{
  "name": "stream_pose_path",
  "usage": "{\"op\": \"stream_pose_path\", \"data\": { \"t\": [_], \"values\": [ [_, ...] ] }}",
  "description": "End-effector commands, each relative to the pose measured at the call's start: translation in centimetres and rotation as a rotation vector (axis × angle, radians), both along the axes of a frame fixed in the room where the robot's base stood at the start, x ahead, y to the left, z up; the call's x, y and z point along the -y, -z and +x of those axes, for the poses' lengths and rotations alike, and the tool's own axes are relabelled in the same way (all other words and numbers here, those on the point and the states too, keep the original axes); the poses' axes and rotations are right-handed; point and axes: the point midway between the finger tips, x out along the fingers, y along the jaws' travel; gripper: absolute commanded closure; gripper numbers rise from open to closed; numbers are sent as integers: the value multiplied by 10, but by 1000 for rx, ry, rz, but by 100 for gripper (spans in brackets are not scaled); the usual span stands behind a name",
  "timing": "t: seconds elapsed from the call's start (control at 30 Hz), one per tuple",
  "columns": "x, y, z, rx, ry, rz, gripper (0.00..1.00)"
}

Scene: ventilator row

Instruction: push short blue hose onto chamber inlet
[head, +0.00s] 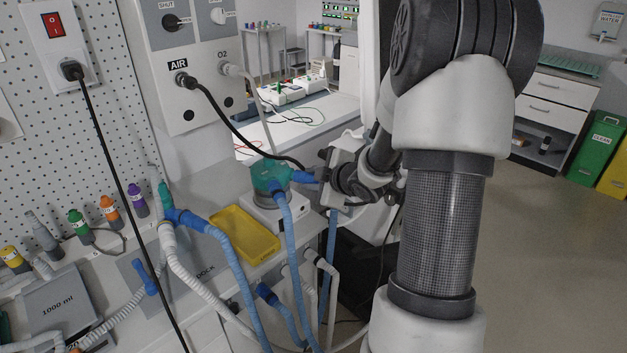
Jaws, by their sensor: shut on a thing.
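The humidifier chamber (268,172) has a teal top and sits on a white base unit (272,215) near the counter's edge. My gripper (321,176) is just right of the chamber, shut on the short blue hose. The hose's blue end (303,177) points left at the chamber's right side. It looks very close to the inlet, but I cannot tell whether it touches or is seated. A length of blue hose (332,237) hangs below my gripper. Another blue hose (285,222) runs down in front of the chamber. The inlet itself is hidden.
A yellow tray (244,236) lies left of the base unit. A black AIR cable (229,122) passes behind the chamber toward my gripper. Blue and white hoses (221,243) crowd the front. A wall panel (188,65) stands at the back left. Open floor (540,260) lies at right.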

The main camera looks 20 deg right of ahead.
Motion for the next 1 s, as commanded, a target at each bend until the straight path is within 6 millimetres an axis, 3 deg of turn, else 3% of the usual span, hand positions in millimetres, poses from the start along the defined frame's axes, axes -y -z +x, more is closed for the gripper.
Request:
{"op": "stream_pose_path", "data": {
  "t": [1.0],
  "values": [
    [-10,-1,9,4,-4,2,100]
  ]
}}
